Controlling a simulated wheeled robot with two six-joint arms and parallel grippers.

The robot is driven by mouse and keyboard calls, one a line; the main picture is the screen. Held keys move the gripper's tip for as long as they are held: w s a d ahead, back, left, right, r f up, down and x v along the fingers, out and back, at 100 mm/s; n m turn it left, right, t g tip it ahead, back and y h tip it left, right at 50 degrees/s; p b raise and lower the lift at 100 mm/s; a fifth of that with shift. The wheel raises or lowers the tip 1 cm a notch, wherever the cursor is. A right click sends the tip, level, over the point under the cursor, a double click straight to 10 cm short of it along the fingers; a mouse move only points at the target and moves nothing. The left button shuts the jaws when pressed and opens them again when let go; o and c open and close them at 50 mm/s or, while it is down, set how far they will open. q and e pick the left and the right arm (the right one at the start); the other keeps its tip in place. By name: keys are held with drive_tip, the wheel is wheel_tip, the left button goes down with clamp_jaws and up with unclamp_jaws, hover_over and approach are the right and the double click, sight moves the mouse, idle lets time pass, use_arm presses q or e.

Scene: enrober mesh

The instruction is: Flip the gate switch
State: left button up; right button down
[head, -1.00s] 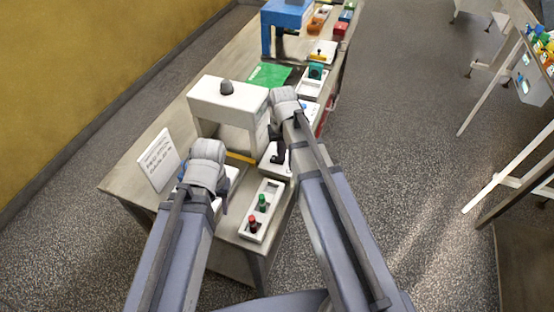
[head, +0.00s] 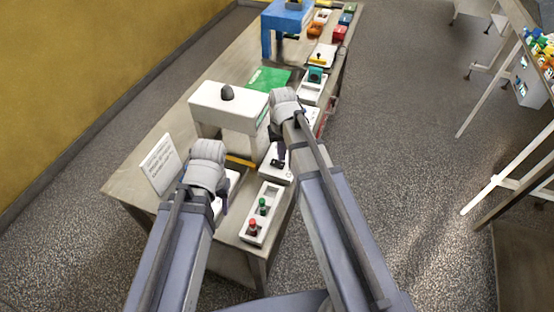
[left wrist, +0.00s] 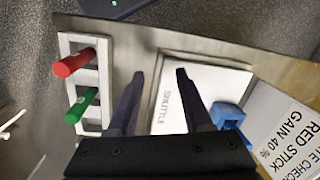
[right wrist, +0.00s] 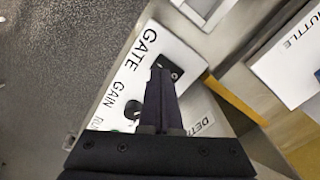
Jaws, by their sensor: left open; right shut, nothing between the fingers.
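The white panel marked GATE and GAIN (right wrist: 128,78) fills the middle of the right wrist view and shows in the head view (head: 270,172). A black gate switch (right wrist: 173,68) sits on it beside the word GATE; its setting is partly hidden by my fingers. My right gripper (right wrist: 158,76) is shut and empty, its tips at or just above the switch; I cannot tell whether they touch. It also shows in the head view (head: 281,152). My left gripper (left wrist: 157,75) is open and empty over the white SHUTTLE panel (left wrist: 205,85).
A two-stick panel with a red stick (left wrist: 74,63) and a green stick (left wrist: 82,104) lies beside my left gripper. A white machine (head: 215,108) stands behind both grippers. A sign (head: 160,163) leans at the left. A yellow strip (right wrist: 228,95) lies beside the GATE panel.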

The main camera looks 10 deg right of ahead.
sight(281, 165)
use_arm(q)
wheel_tip(281, 165, up, 4)
drive_tip(key=p, duration=0.4)
drive_tip(key=shift+r, duration=0.25)
use_arm(e)
wheel_tip(281, 165, up, 4)
drive_tip(key=shift+r, duration=0.25)
drive_tip(key=shift+f, duration=0.1)
